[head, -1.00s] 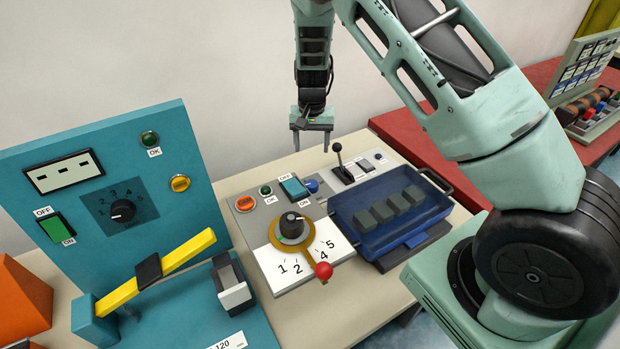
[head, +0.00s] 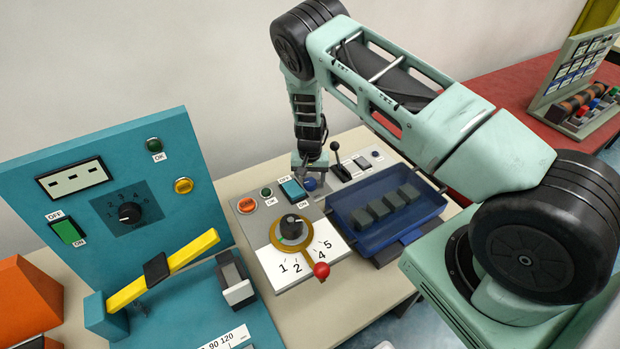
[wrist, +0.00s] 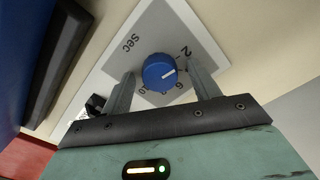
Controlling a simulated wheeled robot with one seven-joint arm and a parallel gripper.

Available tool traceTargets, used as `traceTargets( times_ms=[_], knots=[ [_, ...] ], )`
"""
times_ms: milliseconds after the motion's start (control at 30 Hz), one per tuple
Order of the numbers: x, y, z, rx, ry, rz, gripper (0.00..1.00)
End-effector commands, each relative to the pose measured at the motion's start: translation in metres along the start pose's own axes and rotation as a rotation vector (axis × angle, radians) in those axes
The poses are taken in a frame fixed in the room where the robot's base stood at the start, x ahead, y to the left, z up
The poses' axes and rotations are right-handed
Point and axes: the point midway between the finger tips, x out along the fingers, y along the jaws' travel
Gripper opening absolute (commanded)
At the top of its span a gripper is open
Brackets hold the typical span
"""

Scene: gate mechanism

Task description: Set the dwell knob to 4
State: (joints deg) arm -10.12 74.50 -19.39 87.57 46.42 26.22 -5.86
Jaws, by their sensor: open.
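A blue knob (wrist: 159,72) with a white pointer line sits on a grey plate marked "Sec" in the wrist view. Its line points to the right and slightly up, towards the right finger; 2, 6 and smaller figures show around it, and no 4 is readable. In the head view the blue knob (head: 310,184) is small and partly under my gripper (head: 310,165). My gripper (wrist: 161,70) is open, with one finger on each side of the knob in the picture; contact cannot be told. No "dwell" label is readable.
Beside the knob stand a teal rocker switch (head: 291,190), a black lever (head: 337,152) and a blue tray (head: 358,232) with dark blocks. A teal panel with another black knob (head: 129,213) stands left.

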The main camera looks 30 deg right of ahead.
Motion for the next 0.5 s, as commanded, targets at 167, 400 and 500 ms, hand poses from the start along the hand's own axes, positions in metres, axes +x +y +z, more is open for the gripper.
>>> traceTargets(
  times_ms=[167,400,500],
  knots=[
    [0.0002,-0.0001,-0.0001,0.000,0.000,0.000,0.61],
    [0.0000,-0.0001,0.0000,0.000,0.000,0.000,0.17],
    [0.0001,-0.0002,0.0000,0.002,0.000,0.000,0.17]
  ],
)
